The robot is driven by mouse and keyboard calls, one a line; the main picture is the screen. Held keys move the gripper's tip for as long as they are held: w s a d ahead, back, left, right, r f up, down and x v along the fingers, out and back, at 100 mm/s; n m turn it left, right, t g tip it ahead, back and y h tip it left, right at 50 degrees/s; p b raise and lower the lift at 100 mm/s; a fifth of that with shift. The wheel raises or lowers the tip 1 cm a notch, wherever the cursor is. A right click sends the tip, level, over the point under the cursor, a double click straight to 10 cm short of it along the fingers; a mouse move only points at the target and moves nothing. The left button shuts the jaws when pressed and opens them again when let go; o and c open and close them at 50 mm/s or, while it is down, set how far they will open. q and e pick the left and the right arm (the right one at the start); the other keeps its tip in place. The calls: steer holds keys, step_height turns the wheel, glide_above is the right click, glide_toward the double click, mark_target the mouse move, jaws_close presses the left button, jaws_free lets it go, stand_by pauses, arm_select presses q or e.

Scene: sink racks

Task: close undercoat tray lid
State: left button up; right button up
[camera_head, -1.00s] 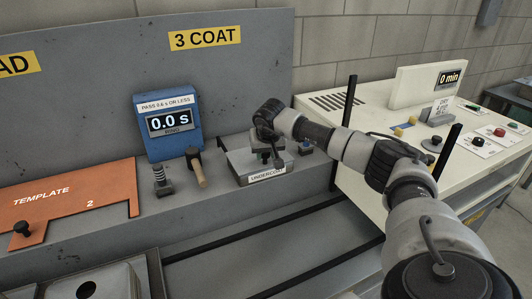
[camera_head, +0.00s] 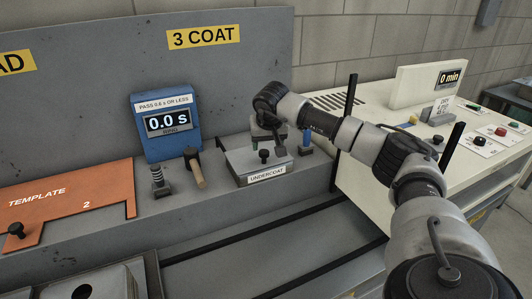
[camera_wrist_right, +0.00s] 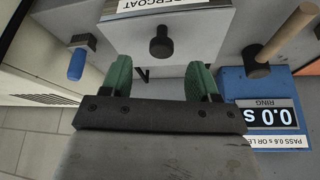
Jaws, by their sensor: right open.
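The undercoat tray (camera_head: 246,177) is a grey box with a white UNDERCOAT label on its front, on the bench below the 3 COAT sign. Its lid (camera_head: 245,160) is a grey plate with a black knob (camera_head: 264,156); it looks flat on the tray, though my gripper hides its back part. My right gripper (camera_head: 267,137) is open and empty, just above and behind the knob. In the right wrist view the knob (camera_wrist_right: 162,42) stands beyond the gap between the green fingertips (camera_wrist_right: 160,80), not between them. My left gripper is not in view.
A blue timer (camera_head: 168,125) reading 0.0 s, a wooden-handled tool (camera_head: 196,168) and a spring post (camera_head: 160,180) stand left of the tray. A blue-handled part (camera_head: 305,143) is close on its right. A black upright post (camera_head: 350,98) stands further right.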

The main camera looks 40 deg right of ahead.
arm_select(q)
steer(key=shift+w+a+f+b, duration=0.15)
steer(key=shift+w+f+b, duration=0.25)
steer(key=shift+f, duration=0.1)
arm_select(e)
steer(key=v, duration=0.5)
steer(key=shift+s+a+r, duration=0.1)
steer(key=shift+s+r, duration=0.1)
steer(key=shift+r, duration=0.1)
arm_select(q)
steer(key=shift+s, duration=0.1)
arm_select(e)
steer(key=shift+f, duration=0.1)
